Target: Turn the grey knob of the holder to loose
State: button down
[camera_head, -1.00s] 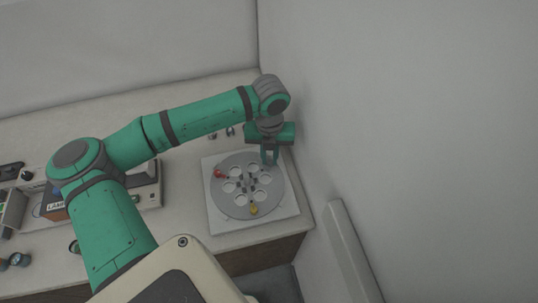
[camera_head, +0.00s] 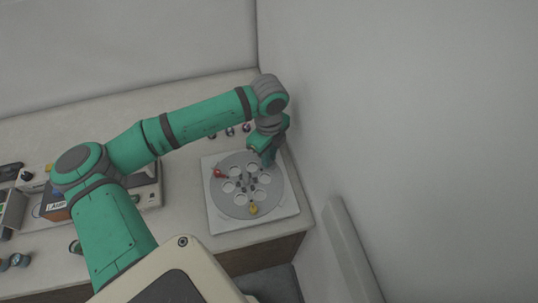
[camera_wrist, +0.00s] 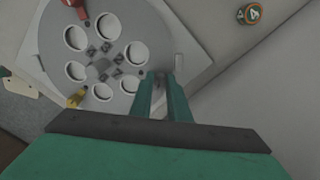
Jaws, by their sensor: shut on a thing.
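The holder is a round grey disc (camera_head: 240,205) on a square white plate (camera_head: 222,227), with several round openings. A red knob (camera_head: 218,174) and a yellow knob (camera_head: 254,209) sit on its rim. My gripper (camera_head: 268,160) reaches down to the disc's far right rim. In the wrist view my gripper's fingers (camera_wrist: 161,77) are shut on the grey knob (camera_wrist: 159,84) at the rim. The knob is mostly hidden between the fingers. The red knob (camera_wrist: 83,12) and the yellow knob (camera_wrist: 77,98) also show there.
A wall stands close to the right of the holder. Several small round pieces (camera_head: 230,132) lie on the counter behind it; one (camera_wrist: 249,14) shows in the wrist view. A device (camera_head: 148,190) stands left of the holder. The counter (camera_head: 185,215) between them is clear.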

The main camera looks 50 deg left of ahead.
jog(key=n, duration=0.4)
jog(key=shift+n, duration=0.3)
jog(key=n, duration=0.4)
jog(key=shift+n, duration=0.3)
jog(key=n, duration=0.4)
jog(key=shift+n, duration=0.3)
jog(key=n, duration=0.4)
jog(key=shift+w, duration=0.15)
jog(key=n, duration=0.8)
jog(key=shift+d+n, duration=0.15)
jog(key=shift+n, duration=0.15)
jog(key=n, duration=0.5)
jog(key=shift+n, duration=2.2)
